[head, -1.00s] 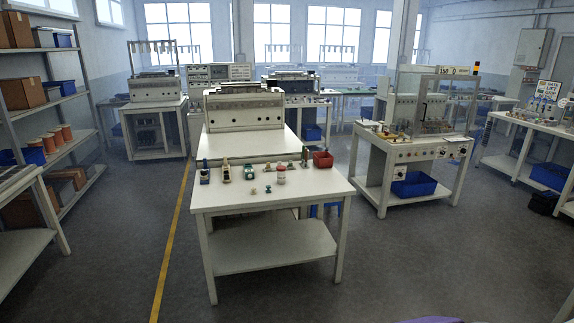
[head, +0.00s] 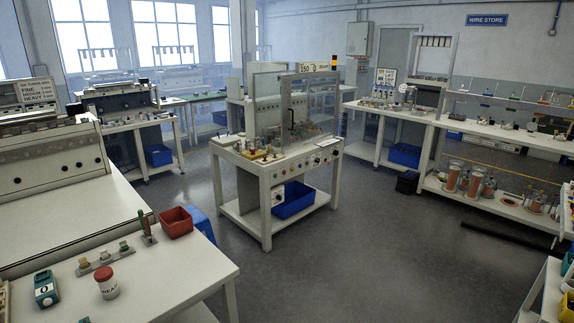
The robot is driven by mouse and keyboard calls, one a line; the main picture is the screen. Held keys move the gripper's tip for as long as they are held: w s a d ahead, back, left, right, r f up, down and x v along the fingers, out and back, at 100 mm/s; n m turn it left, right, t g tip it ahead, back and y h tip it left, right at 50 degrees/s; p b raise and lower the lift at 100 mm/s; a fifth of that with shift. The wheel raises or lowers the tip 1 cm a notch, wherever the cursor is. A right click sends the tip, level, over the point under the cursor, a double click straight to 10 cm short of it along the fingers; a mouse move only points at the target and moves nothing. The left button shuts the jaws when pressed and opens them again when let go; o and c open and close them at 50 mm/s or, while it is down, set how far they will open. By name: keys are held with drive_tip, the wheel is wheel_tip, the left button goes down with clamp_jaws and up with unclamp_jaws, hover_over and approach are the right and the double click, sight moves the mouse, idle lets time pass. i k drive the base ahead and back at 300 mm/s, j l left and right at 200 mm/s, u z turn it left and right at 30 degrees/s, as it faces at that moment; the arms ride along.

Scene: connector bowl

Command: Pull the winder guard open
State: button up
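The winder stands on a white bench (head: 262,170) in the middle of the head view. Its clear guard (head: 310,108) is a framed transparent panel at the front of the machine. A black upright handle (head: 291,121) shows on the guard. The guard looks closed, though its clear panels make this hard to tell. Winder parts (head: 270,147) sit on the bench top in front and to the left. My gripper is not in view.
A white table (head: 170,270) at the lower left bears a red bin (head: 176,222), a red-lidded jar (head: 106,283) and small parts. Blue bins sit below the benches, one under the winder (head: 293,200). Grey floor (head: 370,260) is clear in front and right of the winder bench.

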sight(288, 109)
drive_tip(key=i+l+z, duration=0.1)
drive_tip(key=i+z, duration=0.15)
drive_tip(key=i, duration=0.5)
drive_tip(key=i+z, duration=0.2)
drive_tip(key=i, duration=0.55)
drive_tip(key=i+j+z, duration=0.25)
drive_tip(key=i, duration=0.5)
drive_tip(key=i+u, duration=0.3)
drive_tip(key=i, duration=0.25)
drive_tip(key=i+u, duration=0.3)
drive_tip(key=i, duration=0.25)
drive_tip(key=i+l+u, duration=0.3)
drive_tip(key=i, duration=0.25)
drive_tip(key=i+l+u, duration=0.3)
drive_tip(key=i, duration=0.2)
drive_tip(key=i+l+u, duration=0.3)
drive_tip(key=i+l, duration=0.1)
drive_tip(key=i, duration=0.1)
